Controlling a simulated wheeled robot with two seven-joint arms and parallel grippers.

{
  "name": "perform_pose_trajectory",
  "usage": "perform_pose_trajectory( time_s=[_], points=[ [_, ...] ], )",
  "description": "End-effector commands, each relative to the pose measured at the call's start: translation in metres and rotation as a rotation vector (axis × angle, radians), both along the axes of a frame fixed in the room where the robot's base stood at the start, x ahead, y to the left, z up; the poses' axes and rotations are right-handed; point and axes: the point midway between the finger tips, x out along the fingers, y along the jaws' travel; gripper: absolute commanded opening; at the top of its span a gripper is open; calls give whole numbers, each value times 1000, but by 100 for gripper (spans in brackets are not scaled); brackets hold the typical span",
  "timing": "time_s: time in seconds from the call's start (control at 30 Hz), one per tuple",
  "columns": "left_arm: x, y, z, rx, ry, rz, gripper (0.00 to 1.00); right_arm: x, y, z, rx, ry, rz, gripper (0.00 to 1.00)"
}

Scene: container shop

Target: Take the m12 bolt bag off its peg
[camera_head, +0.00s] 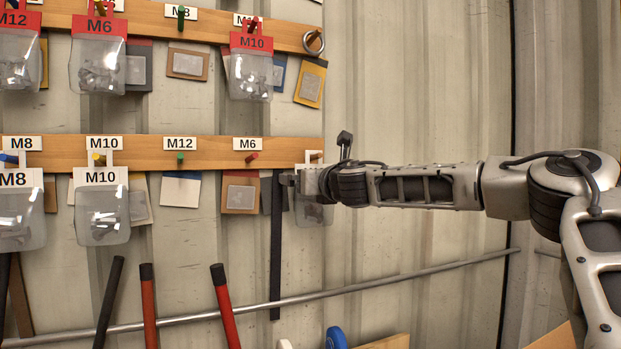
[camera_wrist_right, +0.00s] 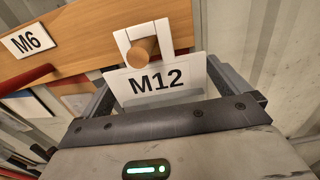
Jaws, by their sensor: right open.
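The white-headed M12 bag hangs from a peg at the right end of the lower wooden rail. Its white card (camera_wrist_right: 155,84) and the peg (camera_wrist_right: 143,50) through its tab show in the right wrist view. In the head view its clear pouch (camera_head: 315,215) shows below my right gripper (camera_head: 298,181), which hides most of its card. My right gripper is open, with one finger on each side of the card; I cannot tell whether they touch it. Another M12 bag (camera_head: 17,45), red-headed, hangs at upper left. My left gripper is not in view.
The lower rail (camera_head: 215,153) has an empty green peg (camera_head: 180,158) under an M12 label and a red peg (camera_head: 251,157) under M6. An M10 bag (camera_head: 102,208) hangs further left. A dark vertical strip (camera_head: 276,250) is beside my gripper. The wall to the right is bare.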

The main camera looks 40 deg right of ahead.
Motion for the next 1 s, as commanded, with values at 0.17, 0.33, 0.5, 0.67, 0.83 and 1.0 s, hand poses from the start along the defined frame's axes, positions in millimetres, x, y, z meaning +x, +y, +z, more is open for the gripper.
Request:
perform_pose_trajectory(
  time_s=[0.17, 0.33, 0.5, 0.67, 0.83, 1.0],
  points=[
    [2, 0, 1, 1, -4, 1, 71, 3, -1, 0, 0, 0, 1, 100],
    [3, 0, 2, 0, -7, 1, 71, 3, -1, 0, 0, 0, 1, 100],
    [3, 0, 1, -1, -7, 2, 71, 3, -1, 0, 0, 0, 1, 55],
    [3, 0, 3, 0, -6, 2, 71, 3, 0, 2, 0, -1, 1, 55],
    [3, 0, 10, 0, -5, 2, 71, 3, 0, 8, -1, -1, 1, 55],
    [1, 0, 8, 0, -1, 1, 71, 3, 0, 7, 0, -1, 1, 55]
  ],
)
